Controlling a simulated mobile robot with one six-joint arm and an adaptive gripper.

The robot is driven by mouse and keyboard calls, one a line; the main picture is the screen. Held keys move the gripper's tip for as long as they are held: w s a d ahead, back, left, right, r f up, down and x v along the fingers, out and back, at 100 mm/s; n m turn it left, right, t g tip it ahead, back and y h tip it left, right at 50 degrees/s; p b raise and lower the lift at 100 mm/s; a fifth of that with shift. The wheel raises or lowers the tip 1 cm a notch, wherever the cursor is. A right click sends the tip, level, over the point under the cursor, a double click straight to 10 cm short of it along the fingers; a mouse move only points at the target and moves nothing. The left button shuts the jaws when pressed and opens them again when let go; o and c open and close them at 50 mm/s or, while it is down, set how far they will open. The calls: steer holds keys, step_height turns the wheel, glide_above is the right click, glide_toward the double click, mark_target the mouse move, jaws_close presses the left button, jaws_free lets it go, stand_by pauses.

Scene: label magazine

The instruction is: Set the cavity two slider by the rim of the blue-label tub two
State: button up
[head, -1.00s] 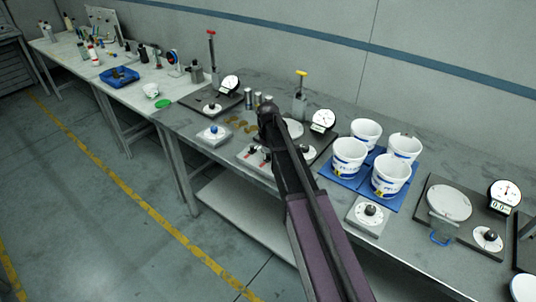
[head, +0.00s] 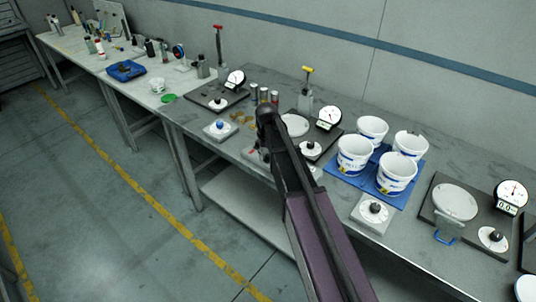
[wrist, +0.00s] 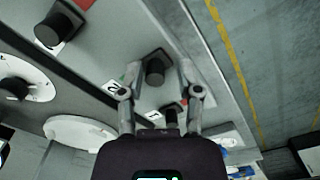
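My gripper (wrist: 158,70) is open in the wrist view. Its two fingers stand on either side of a black slider knob (wrist: 155,70), with a gap on both sides. A label reading 2 (wrist: 113,87) lies beside that knob. Another black knob (wrist: 171,112) with a label that looks like 1 sits closer to the palm. A third knob (wrist: 58,25) is at the upper left. In the head view, white tubs with blue labels (head: 354,156) stand on a blue mat (head: 342,172); their numbers are not legible. My arm hides most of the slider plate there.
A white dial box (head: 372,213) stands in front of the tubs. A gauge stand (head: 328,118) is behind my arm, and a scale (head: 456,203) is at the right. A blue-knobbed box (head: 220,130) sits left of my arm. The bench's front edge runs close by.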

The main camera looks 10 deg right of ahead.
steer(key=shift+w, duration=0.1)
stand_by(0.3)
steer(key=shift+w+d, duration=0.45)
steer(key=shift+d, duration=0.05)
steer(key=shift+w+d, duration=0.95)
steer(key=shift+d, duration=0.1)
steer(key=shift+s+r+p, duration=0.1)
steer(key=shift+r+p, duration=0.5)
steer(key=shift+p, duration=0.05)
step_height(320, 180, up, 13)
steer(key=p, duration=1.3)
steer(key=s+f+m+b, duration=0.1)
steer(key=s+f+b, duration=0.6)
steer(key=s, duration=0.5)
steer(key=s+d+f+b, duration=0.1)
steer(key=s+f+b, duration=0.6)
steer(key=s, duration=0.6)
steer(key=shift+d+f+m, duration=0.2)
steer(key=shift+d+m, duration=0.1)
steer(key=shift+m, duration=0.1)
steer(key=shift+w, duration=0.1)
